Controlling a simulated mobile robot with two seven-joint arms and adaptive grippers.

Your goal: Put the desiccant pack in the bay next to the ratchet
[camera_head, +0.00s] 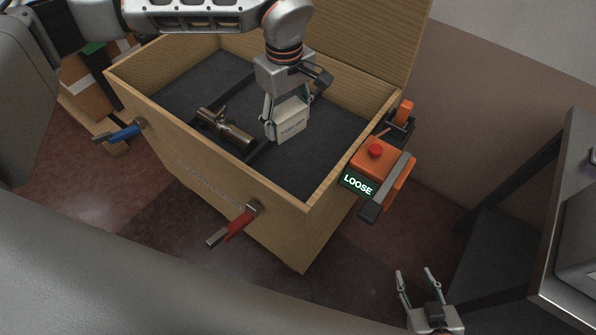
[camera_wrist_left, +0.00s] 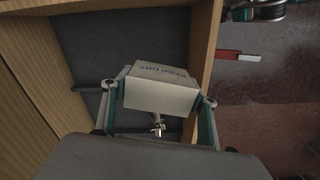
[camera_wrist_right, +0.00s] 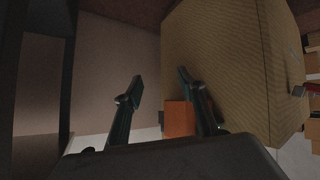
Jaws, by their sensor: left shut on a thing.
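The desiccant pack, a pale box with dark lettering (camera_head: 290,123), is between the fingers of my left gripper (camera_head: 287,118). The left wrist view shows the pack (camera_wrist_left: 160,88) gripped on both sides by the left gripper (camera_wrist_left: 160,97). It is inside the open wooden crate (camera_head: 285,196), over or near a dark divider (camera_head: 258,155); whether it touches the floor I cannot tell. A brown metallic tool-like part (camera_head: 229,132), possibly the ratchet, lies in the middle bay left of the pack. My right gripper (camera_head: 416,272) is open and empty outside the crate.
Another divider (camera_head: 232,90) bounds the left bay; the left and right bays look empty. An orange unit (camera_head: 395,161) with a red button and a "LOOSE" display is at the crate's right side. Blue (camera_head: 122,132) and red (camera_head: 236,224) handles stick out from the crate.

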